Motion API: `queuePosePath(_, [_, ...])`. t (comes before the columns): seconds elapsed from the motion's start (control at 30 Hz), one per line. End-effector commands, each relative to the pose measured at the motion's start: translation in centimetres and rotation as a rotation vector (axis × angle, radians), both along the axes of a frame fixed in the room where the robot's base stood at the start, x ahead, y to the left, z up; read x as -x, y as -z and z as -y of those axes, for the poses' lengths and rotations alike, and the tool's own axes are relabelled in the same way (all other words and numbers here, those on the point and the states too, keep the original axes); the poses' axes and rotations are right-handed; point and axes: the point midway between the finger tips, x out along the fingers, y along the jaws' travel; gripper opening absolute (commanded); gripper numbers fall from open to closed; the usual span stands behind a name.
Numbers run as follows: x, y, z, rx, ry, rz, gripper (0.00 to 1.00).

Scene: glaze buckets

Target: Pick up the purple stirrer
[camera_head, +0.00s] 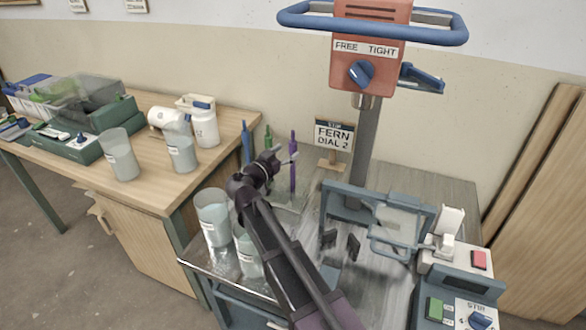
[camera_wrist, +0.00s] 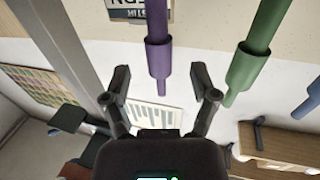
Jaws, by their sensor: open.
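My gripper (camera_head: 284,158) is at the stirrer's left in the head view. In the wrist view my gripper (camera_wrist: 163,88) is open, with a gap on both sides of the stirrer. I cannot tell whether the stirrer is within the fingers' reach in depth.
A green stirrer (camera_wrist: 248,60) and a blue stirrer (camera_head: 247,142) are close by. A sign (camera_head: 334,135) reading "FERN DIAL 2" stands right of the purple one. Buckets (camera_head: 212,217) stand beside my arm. A mixer post (camera_head: 368,140) rises to the right.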

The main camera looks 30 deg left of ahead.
Motion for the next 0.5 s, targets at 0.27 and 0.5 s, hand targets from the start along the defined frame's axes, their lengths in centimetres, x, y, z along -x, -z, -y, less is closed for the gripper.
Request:
queuePosePath(0.27, [-2.9, 0.0, 0.5, 0.000, 0.001, 0.000, 0.76])
queuePosePath(0.5, [-3.2, 0.0, 0.6, 0.000, 0.000, 0.000, 0.76])
